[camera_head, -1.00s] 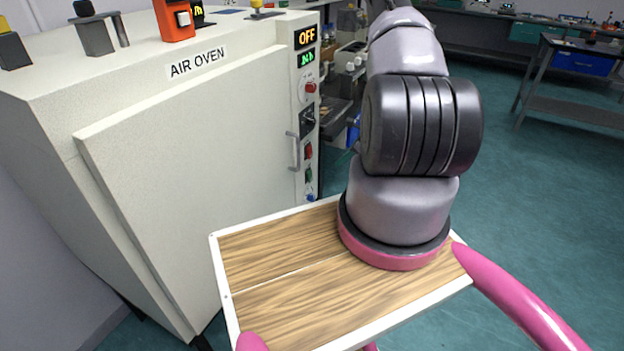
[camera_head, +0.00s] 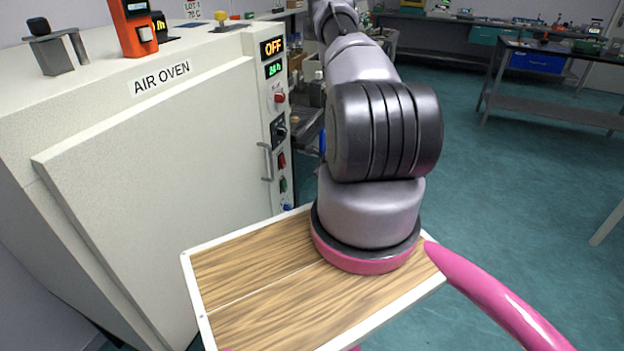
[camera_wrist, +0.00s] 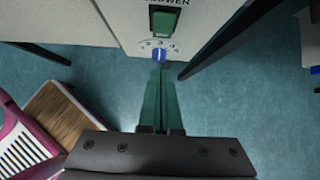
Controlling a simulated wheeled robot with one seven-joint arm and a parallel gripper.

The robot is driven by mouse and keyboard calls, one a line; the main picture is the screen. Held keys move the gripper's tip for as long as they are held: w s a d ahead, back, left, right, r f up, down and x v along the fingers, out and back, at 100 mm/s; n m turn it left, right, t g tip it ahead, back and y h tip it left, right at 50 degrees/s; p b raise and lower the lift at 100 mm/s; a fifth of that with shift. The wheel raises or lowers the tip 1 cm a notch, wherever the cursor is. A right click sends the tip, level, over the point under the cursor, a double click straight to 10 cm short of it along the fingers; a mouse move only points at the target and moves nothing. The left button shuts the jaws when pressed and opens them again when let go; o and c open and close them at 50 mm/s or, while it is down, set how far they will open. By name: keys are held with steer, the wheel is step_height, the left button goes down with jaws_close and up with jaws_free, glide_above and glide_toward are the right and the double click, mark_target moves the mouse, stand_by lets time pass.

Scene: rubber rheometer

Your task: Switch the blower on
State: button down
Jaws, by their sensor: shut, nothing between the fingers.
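The air oven (camera_head: 150,140) stands at the left with a narrow control panel down its right edge. In the head view the panel carries a small green switch (camera_head: 283,185) low down, under a red switch (camera_head: 282,160). In the wrist view a green rocker switch (camera_wrist: 163,20) in a dark frame sits under a partly cut-off label ending in "OWER". A blue knob (camera_wrist: 159,53) is just below it. My gripper (camera_wrist: 160,72) is shut and empty, its fingertips close to the blue knob, below the rocker; contact cannot be told. The head view does not show my gripper.
The oven's upper display (camera_head: 272,46) reads OFF. A red knob (camera_head: 279,98) and a black dial (camera_head: 280,128) are higher on the panel. The door handle (camera_head: 265,162) juts out beside it. Benches (camera_head: 550,75) stand at the back right; the floor between is clear.

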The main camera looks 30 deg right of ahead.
mark_target(286, 190)
steer(key=w+a+f, duration=0.3)
steer(key=w, duration=0.1)
steer(key=shift+w+a, duration=0.25)
steer(key=shift+w+a+f+t, duration=0.1)
steer(key=shift+w+a+t, duration=0.1)
steer(key=shift+w+t, duration=0.1)
stand_by(0.3)
